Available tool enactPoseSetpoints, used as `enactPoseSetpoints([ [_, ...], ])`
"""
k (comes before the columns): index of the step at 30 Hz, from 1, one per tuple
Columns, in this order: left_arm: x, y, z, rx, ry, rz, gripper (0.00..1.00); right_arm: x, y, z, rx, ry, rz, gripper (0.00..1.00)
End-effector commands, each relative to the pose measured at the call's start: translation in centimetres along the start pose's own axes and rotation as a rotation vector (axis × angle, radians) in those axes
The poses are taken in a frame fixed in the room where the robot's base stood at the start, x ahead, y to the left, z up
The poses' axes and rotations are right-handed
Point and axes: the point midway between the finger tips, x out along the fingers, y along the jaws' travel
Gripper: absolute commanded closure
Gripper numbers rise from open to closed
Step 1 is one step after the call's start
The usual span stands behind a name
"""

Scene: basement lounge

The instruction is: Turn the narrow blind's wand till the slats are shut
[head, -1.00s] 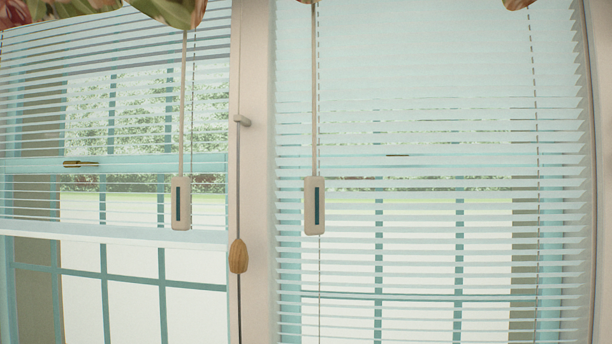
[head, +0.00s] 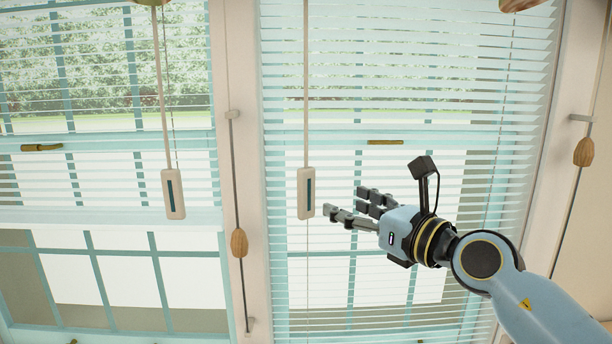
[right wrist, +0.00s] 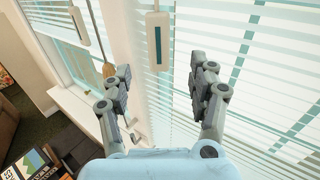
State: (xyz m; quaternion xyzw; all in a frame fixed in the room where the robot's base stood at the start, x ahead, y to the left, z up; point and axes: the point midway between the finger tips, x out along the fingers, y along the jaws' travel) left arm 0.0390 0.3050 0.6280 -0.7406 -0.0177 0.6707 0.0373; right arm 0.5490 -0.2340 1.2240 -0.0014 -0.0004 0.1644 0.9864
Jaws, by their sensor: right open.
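The right-hand blind (head: 400,75) shows its full width; the left-hand blind (head: 100,180) is cut off by the picture's edge. The right-hand blind's wand (head: 306,90) hangs straight at its left side and ends in a pale handle (head: 306,195) with a dark stripe. Its slats are open, with the window showing through. My right gripper (head: 345,201) is open and empty, just right of this handle, fingers pointing towards it. In the right wrist view the handle (right wrist: 158,40) appears beyond the fingertips, between the fingers, with no visible contact. My left gripper is not in view.
The left-hand blind's similar wand handle (head: 173,194) hangs to the left. Wooden cord pulls hang beside the frames, one left (head: 239,242) and one right (head: 583,151). The wrist view shows a window sill (right wrist: 85,105) and books (right wrist: 40,165) low at left.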

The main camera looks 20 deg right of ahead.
Motion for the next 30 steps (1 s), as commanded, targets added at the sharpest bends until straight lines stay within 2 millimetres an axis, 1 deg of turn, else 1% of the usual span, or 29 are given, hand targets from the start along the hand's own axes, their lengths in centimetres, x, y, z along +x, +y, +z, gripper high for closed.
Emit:
enactPoseSetpoints([
  [4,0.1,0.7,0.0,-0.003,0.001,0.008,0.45,2.5,0.1,0.0,0.006,-0.004,0.0,0.4],
  [9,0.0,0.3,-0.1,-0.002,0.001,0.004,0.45,6.0,0.1,0.0,0.007,-0.003,0.0,0.4],
  [12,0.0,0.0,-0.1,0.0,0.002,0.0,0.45,7.8,0.1,0.0,0.007,-0.002,0.001,0.4],
  [15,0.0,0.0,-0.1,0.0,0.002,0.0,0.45,9.0,0.0,-0.1,0.006,-0.001,0.0,0.4],
  [20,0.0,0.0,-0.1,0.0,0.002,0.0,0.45,10.0,0.1,-0.2,0.006,-0.001,0.001,0.4],
  [27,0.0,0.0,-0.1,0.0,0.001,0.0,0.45,10.1,0.1,-0.1,0.005,-0.001,0.001,0.4],
  [28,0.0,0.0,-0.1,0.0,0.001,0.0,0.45,10.1,0.1,-0.1,0.005,-0.001,0.001,0.42],
  [30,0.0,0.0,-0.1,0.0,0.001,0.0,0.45,10.1,0.1,-0.1,0.005,-0.001,0.001,0.51],
])
